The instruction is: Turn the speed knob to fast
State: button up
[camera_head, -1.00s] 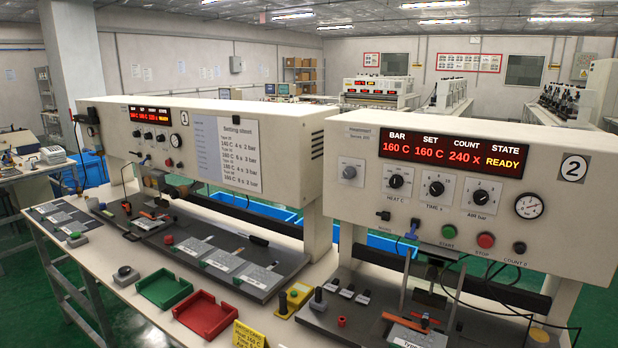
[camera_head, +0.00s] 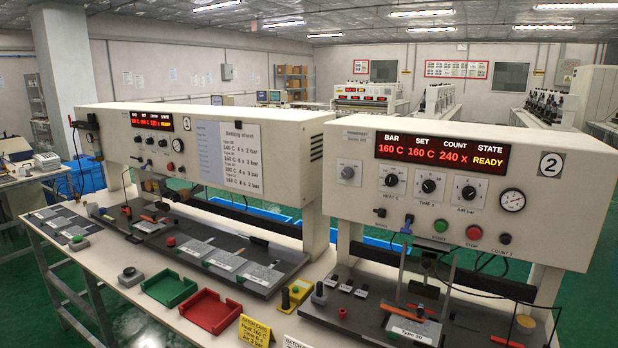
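No knob that I can read as a speed knob shows. On the front panel of machine 2 (camera_head: 320,180) there are three black dials, HEAT C (camera_head: 391,180), TIME s (camera_head: 428,186) and AIR bar (camera_head: 467,192). A silver knob (camera_head: 347,172) sits to their left. The red display (camera_head: 443,153) above reads BAR 160 C, SET 160 C, COUNT 240 x, STATE READY. The dial markings are too small to read surely. My gripper is not in view.
Below the panel are a green button (camera_head: 439,226), a red button (camera_head: 473,232) and a press frame over a dark base. A second machine (camera_head: 275,170) stands to the left.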

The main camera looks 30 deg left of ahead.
aim_at(348, 173)
jog(key=u, duration=2.8)
jog(key=i, duration=1)
